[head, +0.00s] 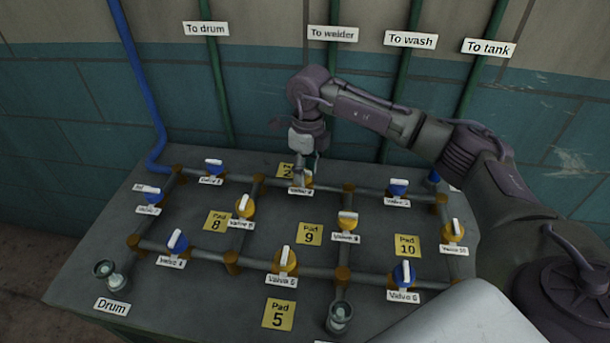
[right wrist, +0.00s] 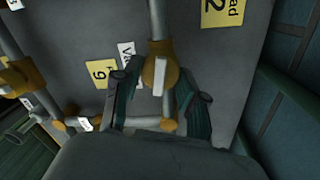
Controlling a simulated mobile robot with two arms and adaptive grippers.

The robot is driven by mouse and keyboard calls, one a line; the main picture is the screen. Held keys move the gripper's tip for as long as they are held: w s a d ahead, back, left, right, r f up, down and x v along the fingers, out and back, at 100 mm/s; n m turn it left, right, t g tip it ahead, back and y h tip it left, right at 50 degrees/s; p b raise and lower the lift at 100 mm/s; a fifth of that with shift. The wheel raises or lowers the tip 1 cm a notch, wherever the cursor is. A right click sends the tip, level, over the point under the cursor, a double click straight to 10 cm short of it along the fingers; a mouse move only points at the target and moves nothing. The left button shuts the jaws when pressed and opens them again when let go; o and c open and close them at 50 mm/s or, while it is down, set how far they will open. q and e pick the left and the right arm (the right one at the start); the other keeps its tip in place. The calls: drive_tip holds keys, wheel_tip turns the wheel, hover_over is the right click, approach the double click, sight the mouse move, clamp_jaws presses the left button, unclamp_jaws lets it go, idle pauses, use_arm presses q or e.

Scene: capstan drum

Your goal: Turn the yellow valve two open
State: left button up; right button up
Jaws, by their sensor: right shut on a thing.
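The yellow valve two (head: 308,180) is on the back pipe of the grey table, behind its small white label (head: 301,190). My right gripper (head: 303,163) reaches down over it from behind and hides much of its body and handle. In the right wrist view the yellow valve body (right wrist: 176,68) and its white handle (right wrist: 160,76) are between the two dark fingers of my right gripper (right wrist: 158,92), which is shut on the valve. The exact finger contact is hard to see. My left gripper is not in view.
Blue valves (head: 397,189) and other yellow valves (head: 245,206) with white handles stand on the pipe grid around it. Yellow pad plates (head: 309,234) lie between the pipes. A tiled wall (head: 70,110) with vertical green pipes (head: 218,85) rises close behind the table.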

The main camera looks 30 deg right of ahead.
sight(306, 170)
drive_tip(key=shift+w+n+b, duration=0.1)
drive_tip(key=shift+n+b, duration=0.45)
drive_tip(key=shift+n, duration=0.65)
drive_tip(key=o, duration=1.1)
drive_tip(key=shift+o, duration=0.2)
wheel_tip(306, 170, up, 12)
drive_tip(key=shift+w+d, duration=0.3)
drive_tip(key=shift+d, duration=0.05)
drive_tip(key=shift+f, duration=0.1)
